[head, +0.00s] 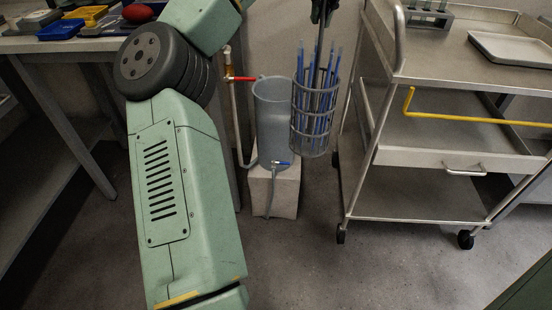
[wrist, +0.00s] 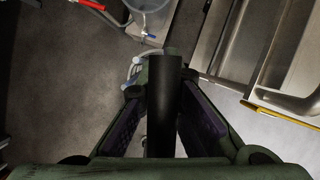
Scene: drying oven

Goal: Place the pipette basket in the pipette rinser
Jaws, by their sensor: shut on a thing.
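The pipette basket (head: 297,122) is a grey wire cylinder filled with several blue pipettes. It hangs upright in the air in the head view, from a dark upright handle (head: 319,50). My gripper (head: 323,8), partly cut off at the top edge of the head view, is shut on this handle. In the wrist view the handle (wrist: 164,105) stands between the fingers of my gripper (wrist: 165,120); the basket below is mostly hidden. The pipette rinser (head: 268,105) is a grey cylinder with an open top, just left of the basket. Its rim also shows in the wrist view (wrist: 146,8).
The rinser stands on a pale block (head: 273,190), with a red-handled tap (head: 240,79) and hose at its left. A metal cart (head: 420,155) with a yellow bar (head: 475,120) stands close on the right. A bench (head: 60,45) with trays is at the left.

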